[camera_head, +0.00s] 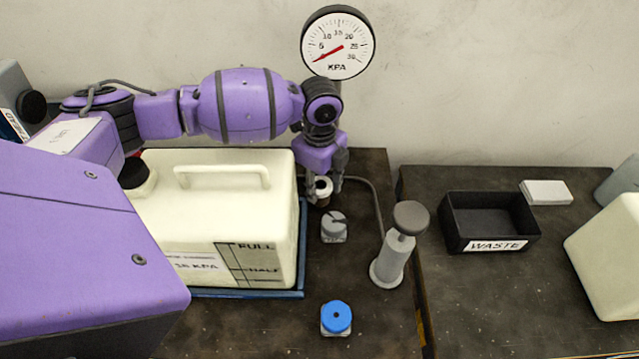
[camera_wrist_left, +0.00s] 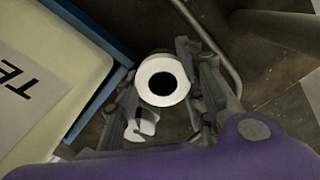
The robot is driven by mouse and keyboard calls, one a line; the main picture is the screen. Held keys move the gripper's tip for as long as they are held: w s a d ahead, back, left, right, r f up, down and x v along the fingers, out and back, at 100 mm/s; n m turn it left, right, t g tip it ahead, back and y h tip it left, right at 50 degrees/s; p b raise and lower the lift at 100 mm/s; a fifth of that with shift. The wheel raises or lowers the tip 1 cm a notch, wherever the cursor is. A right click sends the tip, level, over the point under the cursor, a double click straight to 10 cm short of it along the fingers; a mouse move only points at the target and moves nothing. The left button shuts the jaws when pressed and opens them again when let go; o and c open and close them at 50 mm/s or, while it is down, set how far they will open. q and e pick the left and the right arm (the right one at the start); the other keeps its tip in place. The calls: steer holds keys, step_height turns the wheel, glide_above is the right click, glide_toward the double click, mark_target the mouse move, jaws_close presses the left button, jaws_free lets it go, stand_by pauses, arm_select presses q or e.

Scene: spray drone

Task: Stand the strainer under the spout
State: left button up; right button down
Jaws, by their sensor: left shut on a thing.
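My left gripper (camera_head: 324,194) points down just right of the big cream tank (camera_head: 215,215). It is shut on a small white-rimmed round piece (camera_head: 324,185) with a dark centre, probably the strainer. In the left wrist view this piece (camera_wrist_left: 162,81) sits between the two fingers, and a smaller whitish part (camera_wrist_left: 142,123) shows below it. A small grey fitting (camera_head: 334,227) with a dark lever stands just in front of the gripper. I cannot tell for sure which part is the spout. My right gripper is not in view.
The tank stands in a blue tray (camera_head: 303,262). A grey hand pump (camera_head: 391,262) and a blue-capped block (camera_head: 336,317) stand on the dark bench. A pressure gauge (camera_head: 338,42) rises behind. A black waste bin (camera_head: 488,222) is on the right bench, past a gap.

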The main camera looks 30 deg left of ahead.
arm_select(q)
steer(key=o, duration=1.1)
steer(key=shift+r, duration=0.1)
